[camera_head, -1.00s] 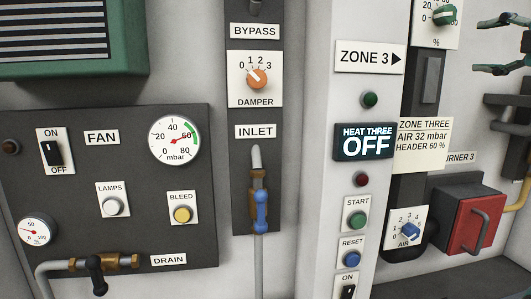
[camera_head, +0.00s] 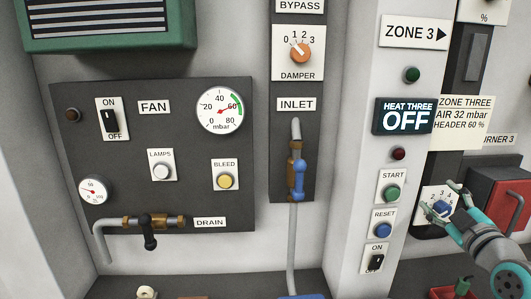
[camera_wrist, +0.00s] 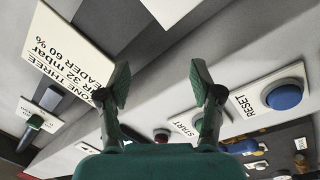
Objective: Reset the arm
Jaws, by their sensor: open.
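My gripper (camera_head: 452,205) is at the lower right of the head view, in front of the Zone 3 air dial (camera_head: 440,207), which it partly covers. Its green-tipped fingers stand apart with nothing between them. In the wrist view my gripper (camera_wrist: 160,82) shows two spread, empty fingers. I cannot tell whether the gripper touches the panel.
A white column carries the HEAT THREE display (camera_head: 405,117), reading OFF, and the START button (camera_head: 392,193). A red burner box (camera_head: 492,195) stands close to my arm. The fan panel (camera_head: 130,195) and the inlet valve (camera_head: 297,178) are further left.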

